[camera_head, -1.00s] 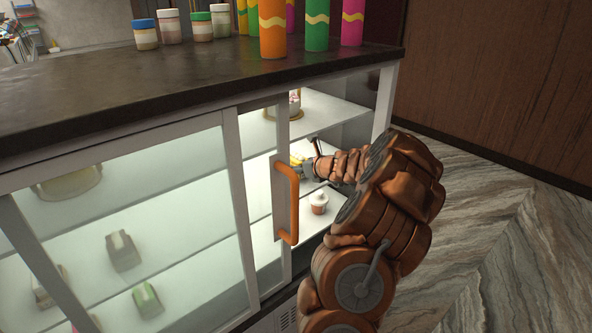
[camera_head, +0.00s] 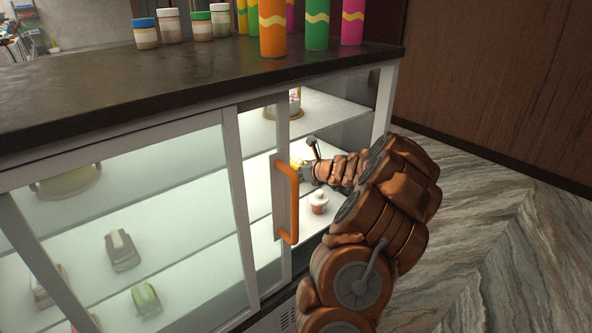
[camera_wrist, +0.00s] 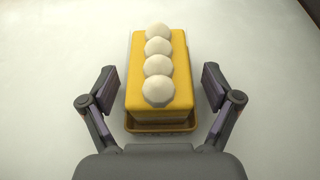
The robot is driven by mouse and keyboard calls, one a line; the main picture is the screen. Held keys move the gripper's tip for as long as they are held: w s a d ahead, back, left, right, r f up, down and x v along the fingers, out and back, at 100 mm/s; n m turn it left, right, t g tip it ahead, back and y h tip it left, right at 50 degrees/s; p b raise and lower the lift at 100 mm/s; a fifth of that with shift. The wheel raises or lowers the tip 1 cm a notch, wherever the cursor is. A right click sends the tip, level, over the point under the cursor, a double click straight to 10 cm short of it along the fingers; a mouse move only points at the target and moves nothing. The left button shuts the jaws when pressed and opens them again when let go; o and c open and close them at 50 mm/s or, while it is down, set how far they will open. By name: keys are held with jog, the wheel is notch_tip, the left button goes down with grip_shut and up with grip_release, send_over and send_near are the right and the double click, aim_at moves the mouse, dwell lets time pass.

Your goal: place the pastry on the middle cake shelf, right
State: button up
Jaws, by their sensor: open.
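The pastry (camera_wrist: 155,85) is a yellow block with several white balls in a row on top, on a small brown-yellow tray. In the wrist view it rests on a pale shelf (camera_wrist: 265,60). My gripper (camera_wrist: 160,85) is open, with one finger on each side of the pastry and a visible gap on both sides. In the head view only a bit of the yellow pastry (camera_head: 295,164) shows behind the door frame. My gripper (camera_head: 306,172) reaches into the case there, on the shelf level below the top one, partly hidden.
A sliding glass door with an orange handle (camera_head: 288,203) stands left of my arm. A small cup with a white top (camera_head: 318,202) is close below my gripper. A decorated item (camera_head: 290,103) stands on the upper shelf. Jars and tall cylinders line the countertop (camera_head: 180,85).

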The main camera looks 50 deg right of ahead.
jog(key=shift+r, duration=0.1)
jog(key=shift+s+r, duration=0.15)
jog(key=shift+s, duration=0.1)
jog(key=p+v, duration=0.1)
jog(key=v, duration=0.8)
jog(key=shift+s+r, duration=0.15)
jog(key=shift+s, duration=0.05)
jog(key=shift+v, duration=0.95)
jog(key=shift+a, duration=0.1)
